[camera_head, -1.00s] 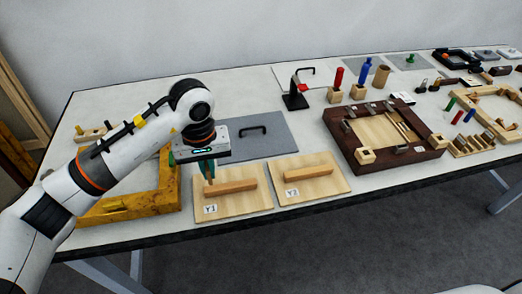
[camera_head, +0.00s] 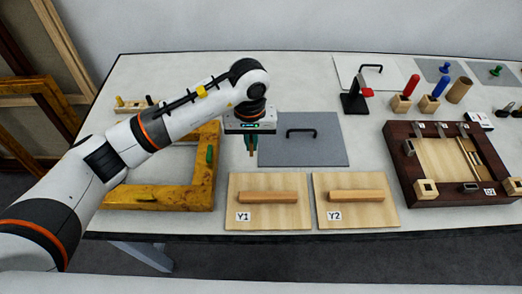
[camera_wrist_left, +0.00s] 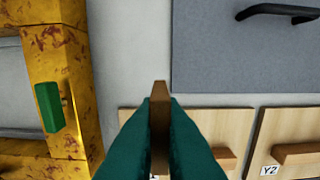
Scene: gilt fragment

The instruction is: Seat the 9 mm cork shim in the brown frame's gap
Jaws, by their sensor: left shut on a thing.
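My left gripper (camera_head: 251,149) is shut on a thin brown, cork-coloured strip. In the left wrist view the strip (camera_wrist_left: 160,95) sticks out, upright on edge, between the teal fingers (camera_wrist_left: 160,125). The gripper hangs above the table between the gilt frame and the grey mat, behind board Y1. The dark brown frame (camera_head: 407,182) lies at the right, well away from the gripper. It holds a pale panel (camera_head: 445,160) with thin strips and a narrow space along its right side. My right gripper is not in view.
The mottled gilt frame (camera_head: 170,197) with a green piece (camera_head: 209,155) lies left of the gripper. Boards Y1 (camera_head: 287,218) and Y2 (camera_head: 385,218) carry wooden bars. The grey mat (camera_head: 320,154) has a black handle. Red and blue pegs (camera_head: 411,85) stand in blocks behind.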

